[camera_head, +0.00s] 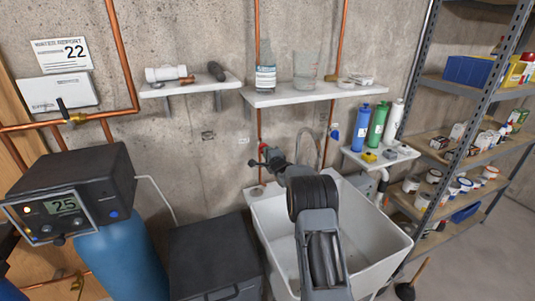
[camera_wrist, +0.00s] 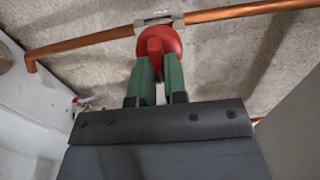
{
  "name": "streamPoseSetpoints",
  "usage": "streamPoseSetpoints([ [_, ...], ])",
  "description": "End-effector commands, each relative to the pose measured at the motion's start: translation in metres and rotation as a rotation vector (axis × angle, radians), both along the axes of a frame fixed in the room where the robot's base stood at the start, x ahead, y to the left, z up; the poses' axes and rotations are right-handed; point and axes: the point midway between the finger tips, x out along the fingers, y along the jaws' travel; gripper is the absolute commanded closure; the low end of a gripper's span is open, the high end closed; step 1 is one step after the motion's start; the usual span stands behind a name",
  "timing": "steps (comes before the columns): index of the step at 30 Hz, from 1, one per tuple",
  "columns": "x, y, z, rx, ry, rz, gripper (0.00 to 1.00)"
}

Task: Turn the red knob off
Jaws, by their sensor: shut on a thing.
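The red knob (camera_wrist: 158,40) sits on a small metal valve on a horizontal copper pipe (camera_wrist: 80,45) in the wrist view. My gripper (camera_wrist: 159,65) has its two green fingers on either side of the knob's stem-like grip and is shut on it. The fingertips partly cover the knob's near part. In the head view my gripper (camera_head: 270,157) reaches to the wall behind the sink, with red showing around its end. There the knob's exact angle cannot be told, since my gripper hides much of it.
My arm passes over a white utility sink (camera_head: 375,236). A wall shelf (camera_head: 320,94) with a bottle and a glass beaker is above. A dark box (camera_head: 215,255) stands left of the sink. A small shelf with colored bottles (camera_head: 378,125) and a metal rack are right.

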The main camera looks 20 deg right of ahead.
Motion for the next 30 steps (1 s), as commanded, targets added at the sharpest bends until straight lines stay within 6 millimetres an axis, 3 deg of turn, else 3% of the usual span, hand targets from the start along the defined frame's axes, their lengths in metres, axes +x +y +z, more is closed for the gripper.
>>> streamPoseSetpoints([
  [6, 0.000, 0.000, 0.000, 0.005, 0.000, -0.001, 1.00],
  [7, 0.000, 0.000, 0.000, 0.005, 0.000, -0.001, 0.85],
  [15, 0.000, 0.000, 0.000, 0.002, 0.000, 0.000, 0.62],
  [23, -0.002, 0.000, 0.000, 0.001, 0.000, -0.001, 0.62],
  [30, -0.026, 0.000, -0.001, 0.001, 0.000, -0.002, 0.62],
])
